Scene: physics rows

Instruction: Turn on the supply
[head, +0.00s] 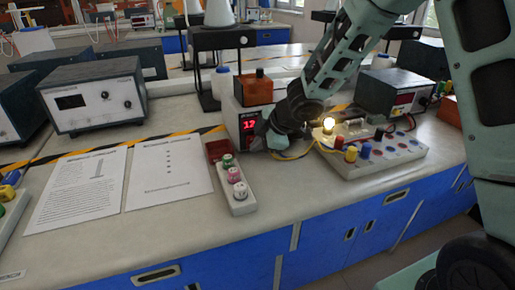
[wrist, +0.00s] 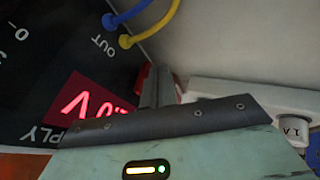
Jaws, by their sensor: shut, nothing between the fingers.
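The supply (head: 239,120) is a box with a dark front and a lit red display reading about 12 in the head view. In the wrist view its dark front panel (wrist: 60,50) shows the lit display (wrist: 95,103), an OUT label, and blue and yellow plugs. My gripper (wrist: 157,88) is shut and empty, with its fingertips close to the edge of the panel. A red part (wrist: 142,76) shows beside and partly behind the fingers; whether they touch it is unclear. In the head view my gripper (head: 262,140) covers part of the supply front.
A lit bulb (head: 329,124) stands on a white circuit board (head: 372,160) to the right, with wires running from the supply. Papers (head: 80,190) lie to the left.

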